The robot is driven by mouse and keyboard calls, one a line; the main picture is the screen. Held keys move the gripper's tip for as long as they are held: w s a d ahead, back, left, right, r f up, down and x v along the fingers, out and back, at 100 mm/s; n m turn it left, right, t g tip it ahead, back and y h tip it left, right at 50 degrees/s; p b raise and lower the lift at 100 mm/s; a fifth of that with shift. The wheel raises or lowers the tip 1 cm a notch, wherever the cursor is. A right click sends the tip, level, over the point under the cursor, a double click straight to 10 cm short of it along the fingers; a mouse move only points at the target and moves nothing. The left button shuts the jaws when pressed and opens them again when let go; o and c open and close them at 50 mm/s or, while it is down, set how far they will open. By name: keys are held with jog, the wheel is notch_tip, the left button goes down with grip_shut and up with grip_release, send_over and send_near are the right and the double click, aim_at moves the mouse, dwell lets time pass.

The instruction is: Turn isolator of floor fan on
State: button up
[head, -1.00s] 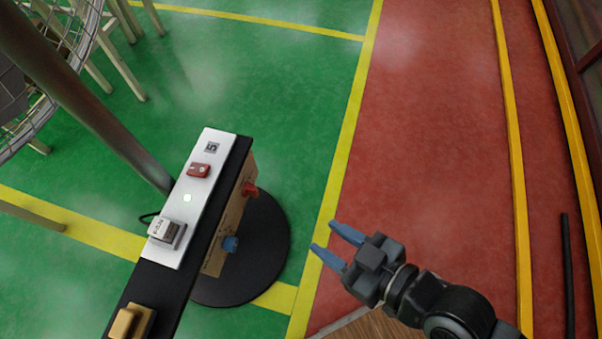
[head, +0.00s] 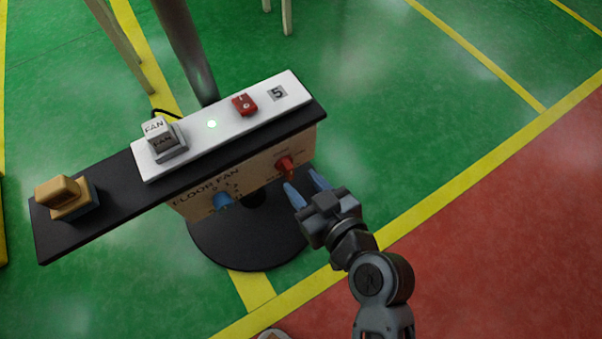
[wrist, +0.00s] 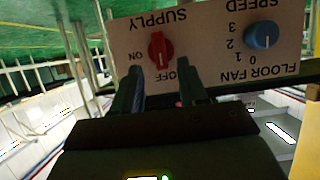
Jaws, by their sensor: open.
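The floor fan panel (head: 245,180) is a beige face under a black shelf, marked FLOOR FAN. Its red isolator knob (head: 285,165) is at the panel's right end. In the wrist view, where the lettering is upside down, the red knob (wrist: 160,50) is by SUPPLY, ON and OFF; I cannot tell its setting for sure. My gripper (head: 302,181) is open and empty, its blue fingertips close to the knob. In the wrist view my gripper (wrist: 160,76) has its fingers either side of the knob's line, apparently short of it.
A blue speed knob (head: 222,201) is on the same panel. A tan switch (head: 63,195) sits at left. The red floor at right is clear.

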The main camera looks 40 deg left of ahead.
aim_at(291, 172)
jog(key=shift+b+x, duration=0.3)
jog(key=shift+x, duration=1.85)
grip_shut()
